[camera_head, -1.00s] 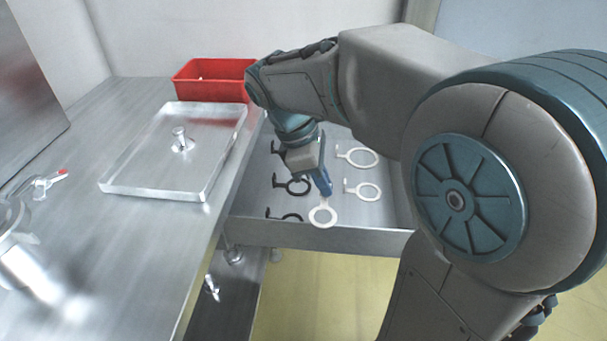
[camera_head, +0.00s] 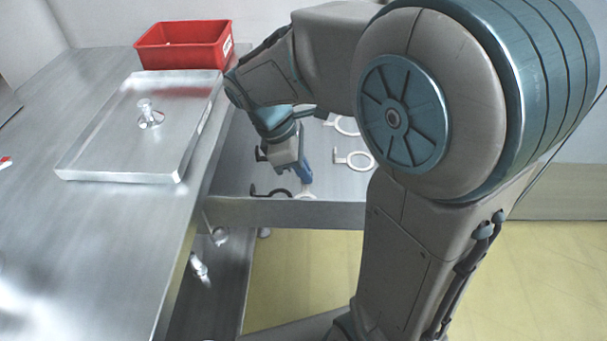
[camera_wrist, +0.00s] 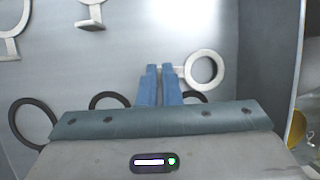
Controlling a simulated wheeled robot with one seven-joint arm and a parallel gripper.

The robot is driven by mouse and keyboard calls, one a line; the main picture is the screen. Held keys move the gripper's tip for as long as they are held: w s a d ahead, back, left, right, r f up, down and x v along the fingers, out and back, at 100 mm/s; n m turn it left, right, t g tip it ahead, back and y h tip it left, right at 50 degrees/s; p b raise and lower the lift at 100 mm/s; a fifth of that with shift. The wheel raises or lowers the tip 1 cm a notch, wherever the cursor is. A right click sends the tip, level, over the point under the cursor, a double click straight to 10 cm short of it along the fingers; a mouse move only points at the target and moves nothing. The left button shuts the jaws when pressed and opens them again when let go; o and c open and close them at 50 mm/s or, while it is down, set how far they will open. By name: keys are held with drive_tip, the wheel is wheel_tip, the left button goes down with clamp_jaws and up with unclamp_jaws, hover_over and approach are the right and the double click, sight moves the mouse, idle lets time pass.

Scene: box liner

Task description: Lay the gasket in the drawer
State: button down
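The white ring-shaped gasket (camera_wrist: 203,68) is at my fingertips in the wrist view, its ring to the right of the blue fingers and its tab at the tips. My gripper (camera_wrist: 163,68) looks shut on that tab, with only a narrow gap between the fingers. In the head view my gripper (camera_head: 305,182) is low inside the open drawer (camera_head: 290,213), just behind its front wall. Only a sliver of the gasket (camera_head: 306,196) shows there. I cannot tell whether it touches the drawer floor.
Black gaskets (camera_wrist: 35,123) and white gaskets (camera_wrist: 10,45) lie around in the drawer. To the left, the metal table holds a shallow tray (camera_head: 110,150) with a knobbed metal piece (camera_head: 150,117) and a red bin (camera_head: 183,47). The drawer's side wall (camera_wrist: 285,60) is right of the gasket.

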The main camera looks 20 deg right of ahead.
drive_tip(key=shift+f, duration=0.35)
drive_tip(key=shift+f, duration=0.15)
drive_tip(key=c, duration=1.6)
unclamp_jaws()
drive_tip(key=p+v, duration=0.4)
drive_tip(key=v, duration=0.8)
drive_tip(key=shift+r, duration=0.3)
